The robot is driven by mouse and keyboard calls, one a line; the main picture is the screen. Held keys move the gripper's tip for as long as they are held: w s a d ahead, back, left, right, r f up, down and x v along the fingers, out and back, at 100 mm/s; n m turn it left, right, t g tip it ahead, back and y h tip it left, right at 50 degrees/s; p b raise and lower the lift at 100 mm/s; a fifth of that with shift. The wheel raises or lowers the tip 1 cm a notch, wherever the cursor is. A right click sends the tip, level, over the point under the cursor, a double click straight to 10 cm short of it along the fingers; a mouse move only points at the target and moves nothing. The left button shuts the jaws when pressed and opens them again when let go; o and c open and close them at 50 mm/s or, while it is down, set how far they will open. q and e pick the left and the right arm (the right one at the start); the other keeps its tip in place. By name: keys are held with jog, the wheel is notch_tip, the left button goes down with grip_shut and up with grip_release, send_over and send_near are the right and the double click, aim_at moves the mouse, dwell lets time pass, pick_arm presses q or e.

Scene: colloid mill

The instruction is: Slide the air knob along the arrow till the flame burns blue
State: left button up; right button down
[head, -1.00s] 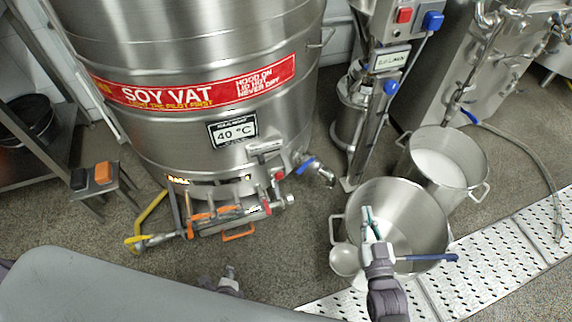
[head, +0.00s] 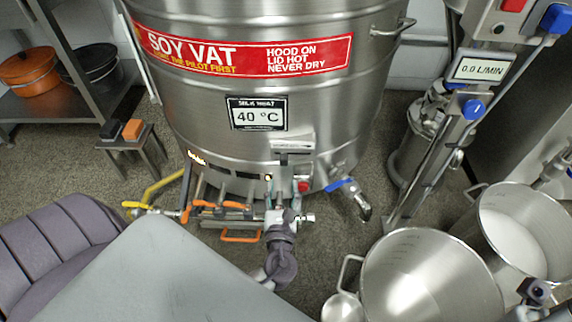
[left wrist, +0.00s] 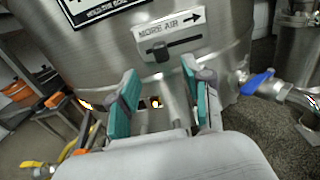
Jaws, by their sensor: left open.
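The air plate (left wrist: 170,35) on the soy vat reads MORE AIR, and its arrow points right. Its dark knob (left wrist: 161,54) sits in the slot, left of the slot's middle. My left gripper (left wrist: 160,70) is open and empty, its teal fingers spread below the plate, apart from the knob. In the head view my left gripper (head: 284,188) is in front of the vat's burner, below the plate (head: 291,144). A yellow-orange flame (head: 196,158) glows in the burner opening. What seems to be my right gripper (head: 534,291) is at the lower right edge, its fingers unclear.
The soy vat (head: 245,95) stands behind the burner. A blue-handled valve (head: 341,184) sticks out right of the burner, and yellow-handled piping (head: 150,200) lies left. Steel pots (head: 430,275) stand at the right. A grey surface (head: 185,275) fills the lower left.

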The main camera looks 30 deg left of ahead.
aim_at(284, 163)
pick_arm(q)
jog(key=b+x, duration=0.1)
jog(key=x, duration=0.8)
jog(key=shift+d, duration=0.1)
grip_shut()
